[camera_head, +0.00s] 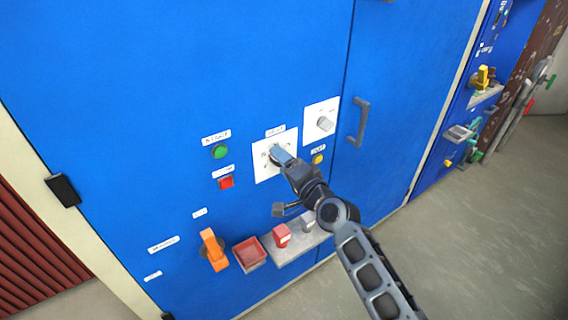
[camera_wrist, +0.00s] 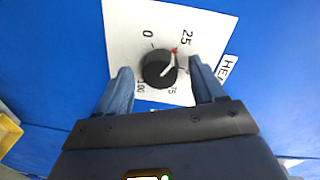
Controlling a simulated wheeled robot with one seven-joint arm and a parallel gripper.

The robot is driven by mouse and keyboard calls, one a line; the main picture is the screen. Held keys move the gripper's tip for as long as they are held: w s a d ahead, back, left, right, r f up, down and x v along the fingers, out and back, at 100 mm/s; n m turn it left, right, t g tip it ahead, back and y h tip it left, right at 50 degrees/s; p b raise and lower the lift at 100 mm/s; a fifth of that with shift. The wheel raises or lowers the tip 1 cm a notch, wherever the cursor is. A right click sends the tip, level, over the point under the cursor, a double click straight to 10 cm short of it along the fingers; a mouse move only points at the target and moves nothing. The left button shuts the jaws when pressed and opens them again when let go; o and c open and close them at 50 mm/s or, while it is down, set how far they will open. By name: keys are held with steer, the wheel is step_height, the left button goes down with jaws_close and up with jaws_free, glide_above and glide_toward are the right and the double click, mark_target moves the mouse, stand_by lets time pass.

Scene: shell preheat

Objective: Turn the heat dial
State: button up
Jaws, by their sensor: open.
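The heat dial is a round black knob (camera_wrist: 158,69) on a white plate (camera_wrist: 122,22) with printed numbers, seen in the wrist view. A red mark shows at the knob's upper right, near the 25, and a light pointer line lies on the knob. The label beside the plate is partly hidden by a finger. My gripper (camera_wrist: 160,64) is open, with one blue finger on each side of the knob; I cannot tell whether they touch it. In the head view my gripper (camera_head: 281,154) is at the white plate (camera_head: 262,171) and largely hides the knob.
An orange handle (camera_head: 213,250), red tray (camera_head: 249,254) and grey shelf (camera_head: 295,248) are below.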

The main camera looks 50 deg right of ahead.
steer(key=b+v, duration=0.1)
steer(key=v, duration=0.6)
steer(key=shift+s, duration=0.4)
steer(key=shift+a, duration=0.1)
steer(key=s+a+f+n+g+y, duration=0.1)
steer(key=s+a+f+n+y, duration=0.15)
steer(key=s+a+n, duration=0.75)
steer(key=s+a+r+n+y, duration=0.1)
steer(key=s+a+r+n, duration=0.1)
steer(key=s, duration=0.4)
steer(key=s+a+r+n+y, duration=0.1)
steer(key=s+a+r+n, duration=0.2)
steer(key=s+a, duration=0.2)
steer(key=s+a+r+n+y, duration=0.1)
steer(key=s+a+r+n, duration=0.1)
steer(key=s, duration=0.6)
steer(key=shift+s+a+r+n+g+b, duration=0.3)
steer(key=shift+s+a+n+g, duration=0.1)
steer(key=shift+a, duration=0.3)
